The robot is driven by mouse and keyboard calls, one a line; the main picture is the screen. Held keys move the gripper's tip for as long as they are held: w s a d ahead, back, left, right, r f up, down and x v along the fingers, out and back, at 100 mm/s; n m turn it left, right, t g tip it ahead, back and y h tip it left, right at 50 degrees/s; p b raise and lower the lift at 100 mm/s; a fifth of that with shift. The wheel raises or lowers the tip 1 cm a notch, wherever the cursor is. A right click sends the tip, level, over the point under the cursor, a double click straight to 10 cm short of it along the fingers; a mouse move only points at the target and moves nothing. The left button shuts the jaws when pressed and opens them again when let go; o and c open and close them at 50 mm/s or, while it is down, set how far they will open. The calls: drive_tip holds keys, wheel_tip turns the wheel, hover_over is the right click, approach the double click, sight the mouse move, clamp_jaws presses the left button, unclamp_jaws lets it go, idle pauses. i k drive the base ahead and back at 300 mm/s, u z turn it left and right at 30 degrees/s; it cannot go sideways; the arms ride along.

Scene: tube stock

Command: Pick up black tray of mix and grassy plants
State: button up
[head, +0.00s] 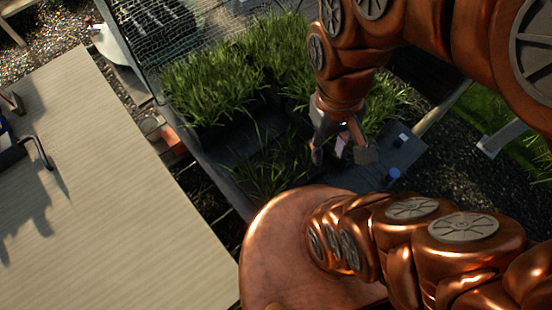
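A black tray (243,139) of dark mix with grassy plants (268,172) sits on the grey bench in the middle of the head view. Its right side lies in shadow, and my arm and body hide part of that area. My gripper (342,156) points down over the bench, just right of the tray's grassy plants. Its two fingers are spread apart and I see nothing held between them. I cannot tell how high the fingertips are above the bench or whether they touch the tray's edge.
Dense grass clumps (212,88) stand behind the tray, near a wire mesh panel (190,45). Small blue-and-white items (394,174) are on the bench to the right. A pale wooden table (120,200) fills the left. Gravel (475,175) lies at right.

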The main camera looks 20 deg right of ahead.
sight(285, 163)
drive_tip(key=u, duration=0.15)
drive_tip(key=k, duration=0.2)
drive_tip(key=u, duration=1.2)
drive_tip(key=k, duration=0.9)
drive_tip(key=u, duration=0.65)
